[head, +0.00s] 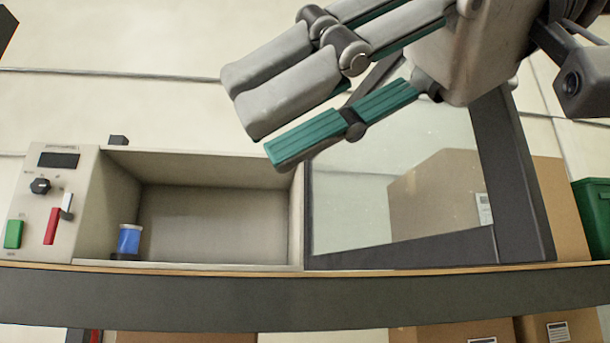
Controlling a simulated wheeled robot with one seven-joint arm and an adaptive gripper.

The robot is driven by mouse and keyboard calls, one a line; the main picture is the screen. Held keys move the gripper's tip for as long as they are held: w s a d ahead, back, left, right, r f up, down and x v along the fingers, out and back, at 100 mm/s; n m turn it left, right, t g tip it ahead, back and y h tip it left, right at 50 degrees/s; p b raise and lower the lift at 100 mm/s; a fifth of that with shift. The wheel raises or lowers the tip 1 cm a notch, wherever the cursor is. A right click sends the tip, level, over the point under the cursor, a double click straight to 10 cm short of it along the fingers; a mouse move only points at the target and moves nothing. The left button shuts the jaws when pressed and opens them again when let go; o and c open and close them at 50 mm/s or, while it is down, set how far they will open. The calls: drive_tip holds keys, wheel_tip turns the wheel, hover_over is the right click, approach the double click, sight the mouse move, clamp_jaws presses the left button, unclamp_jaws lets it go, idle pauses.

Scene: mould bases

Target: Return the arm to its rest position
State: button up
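My gripper (265,143) hangs in the upper middle of the head view, with its fingers pointing down and to the left. Two grey fingers lie above and one finger with a teal pad lies below. The teal inner face shows, the fingers stand apart, and nothing shows between them. The gripper is in front of and above the machine, and it covers part of the machine's top right corner and its door.
An open-fronted machine (215,164) stands on a shelf (300,303), with a blue container (129,241) inside at left. Its control panel (55,200) is on the left. A dark-framed glass door (528,215) stands open at right. Cardboard boxes (562,205) and a green bin (592,215) are behind.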

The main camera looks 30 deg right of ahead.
drive_tip(key=w+d+f+m+h, duration=0.1)
drive_tip(key=w+f+m+h, duration=0.15)
drive_tip(key=w+f, duration=0.5)
drive_tip(key=w+f+m+h, duration=0.2)
drive_tip(key=w+f+h, duration=0.15)
drive_tip(key=f, duration=0.75)
drive_tip(key=w+d+f+m+g+h, duration=0.1)
drive_tip(key=d+f, duration=0.3)
drive_tip(key=f, duration=0.7)
drive_tip(key=w+d+f+m+g+h+b, duration=0.1)
drive_tip(key=d+f+m+h, duration=0.1)
drive_tip(key=f, duration=0.8)
drive_tip(key=shift+d+f+g, duration=0.3)
drive_tip(key=shift+d+f, duration=0.1)
drive_tip(key=shift+d, duration=0.5)
